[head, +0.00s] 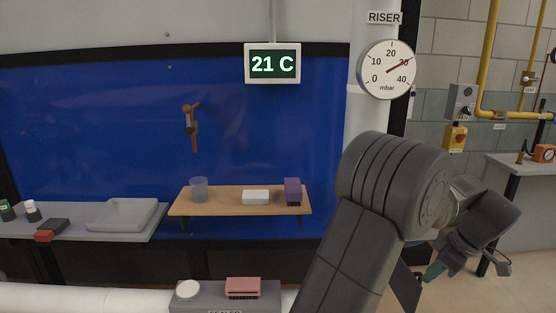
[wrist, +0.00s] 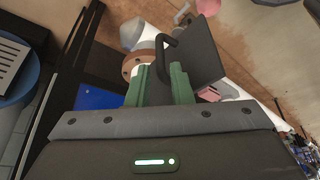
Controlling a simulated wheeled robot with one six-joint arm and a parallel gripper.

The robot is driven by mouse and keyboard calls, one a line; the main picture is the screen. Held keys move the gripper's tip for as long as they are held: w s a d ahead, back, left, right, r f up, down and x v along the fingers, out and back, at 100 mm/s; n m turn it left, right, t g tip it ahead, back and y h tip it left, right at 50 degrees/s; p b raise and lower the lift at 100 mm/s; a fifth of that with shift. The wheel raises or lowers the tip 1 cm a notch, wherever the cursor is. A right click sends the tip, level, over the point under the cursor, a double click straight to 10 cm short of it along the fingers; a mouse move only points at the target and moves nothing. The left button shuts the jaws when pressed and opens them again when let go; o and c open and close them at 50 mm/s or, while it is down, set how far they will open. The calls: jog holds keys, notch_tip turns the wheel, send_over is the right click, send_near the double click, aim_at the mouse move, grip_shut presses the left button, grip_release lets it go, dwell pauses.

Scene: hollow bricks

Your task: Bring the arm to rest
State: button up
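My gripper (head: 433,272) hangs low at the right in the head view, below my large grey wrist joint, with a green finger showing. A black bent bar (wrist: 167,52) and a dark flat panel (wrist: 203,50) appear at the fingertips.
A wooden shelf (head: 234,210) holds a translucent cup (head: 199,189), a white block (head: 256,197) and a purple block (head: 292,191). A grey tray (head: 122,215) stands left. A pink block (head: 243,287) lies in front. A white riser pipe (head: 367,120) stands behind my arm.

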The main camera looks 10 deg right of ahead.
jog(key=x, duration=0.6)
jog(key=shift+w+f+b, duration=0.1)
jog(key=shift+b, duration=0.2)
jog(key=p+v, duration=0.2)
jog(key=v, duration=1.1)
jog(key=b+x, duration=0.2)
jog(key=x, duration=1.1)
jog(key=shift+a+m, duration=0.35)
jog(key=shift+m, duration=0.05)
